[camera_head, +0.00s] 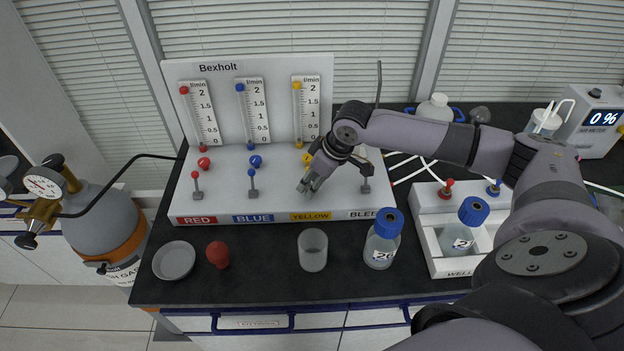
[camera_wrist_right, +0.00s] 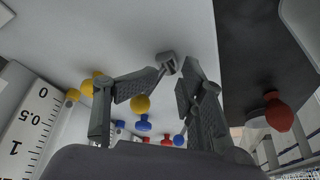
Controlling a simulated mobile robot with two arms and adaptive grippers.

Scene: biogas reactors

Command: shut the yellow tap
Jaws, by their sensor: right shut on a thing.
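The yellow tap is mostly hidden by my right gripper (camera_head: 309,185) in the head view, above the YELLOW label (camera_head: 311,216) on the white panel. My right gripper (camera_wrist_right: 175,82) is shut on the tap; the exact contact is partly hidden. A yellow knob (camera_head: 307,159) sits behind it, below the yellow flow meter (camera_head: 306,112). My left gripper is not in view.
The red tap (camera_head: 196,183) and blue tap (camera_head: 252,181) stand to the left, the bleed tap (camera_head: 366,184) to the right. A dish (camera_head: 174,261), red bulb (camera_head: 218,254), beaker (camera_head: 313,250) and blue-capped bottle (camera_head: 382,244) stand in front of the panel.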

